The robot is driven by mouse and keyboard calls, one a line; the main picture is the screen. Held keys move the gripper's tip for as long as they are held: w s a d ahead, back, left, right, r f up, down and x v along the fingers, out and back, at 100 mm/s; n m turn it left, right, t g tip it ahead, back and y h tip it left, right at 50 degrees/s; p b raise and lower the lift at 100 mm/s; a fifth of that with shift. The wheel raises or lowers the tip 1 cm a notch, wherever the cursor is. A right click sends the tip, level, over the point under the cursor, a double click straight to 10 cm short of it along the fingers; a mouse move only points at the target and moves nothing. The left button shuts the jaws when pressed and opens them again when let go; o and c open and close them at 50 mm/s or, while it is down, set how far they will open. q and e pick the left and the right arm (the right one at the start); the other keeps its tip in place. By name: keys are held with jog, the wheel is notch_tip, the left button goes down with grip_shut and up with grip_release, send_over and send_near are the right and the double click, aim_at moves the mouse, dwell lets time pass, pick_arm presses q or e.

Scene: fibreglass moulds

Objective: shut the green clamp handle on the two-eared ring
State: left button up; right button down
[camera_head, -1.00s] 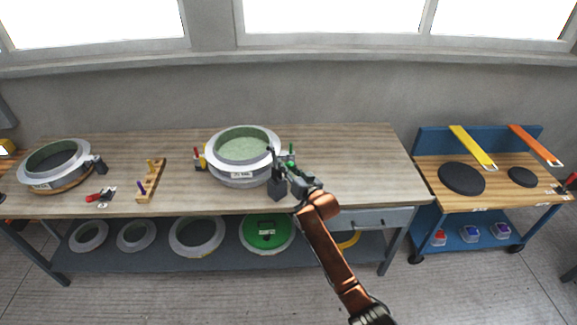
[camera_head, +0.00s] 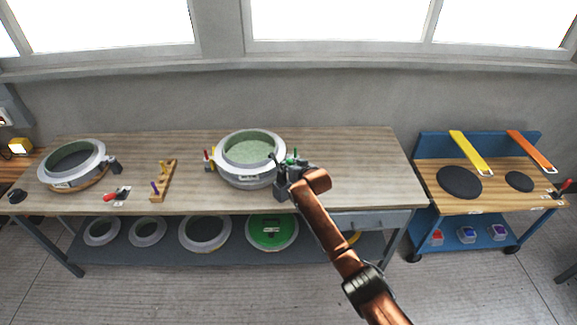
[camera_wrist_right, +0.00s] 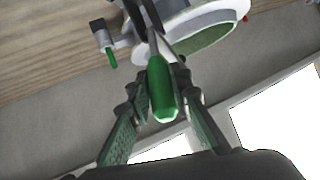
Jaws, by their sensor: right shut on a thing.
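The two-eared ring (camera_head: 220,166) is a pale grey ring mould with a light green inside, standing on the middle of the bench. It also shows at the top of the right wrist view (camera_wrist_right: 190,18). The green clamp handle (camera_wrist_right: 162,90) lies between the fingers of my right gripper (camera_wrist_right: 165,112) in the right wrist view. In the head view my right gripper (camera_head: 285,170) is at the ring's right side, shut on that handle. The gripper partly covers the clamp there. My left gripper is not in view.
A second ring mould (camera_head: 101,160) stands at the bench's left end. A red-handled clamp (camera_head: 112,196) and a wooden rack (camera_head: 158,190) lie between the moulds. The bench top (camera_head: 360,165) right of my gripper is clear. A blue cart (camera_head: 428,150) stands further right.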

jog(key=c, duration=1.7)
grip_release()
jog(key=shift+c, duration=0.2)
jog(key=v, duration=1.2)
jog(key=shift+f, duration=0.1)
jog(key=shift+c, duration=0.4)
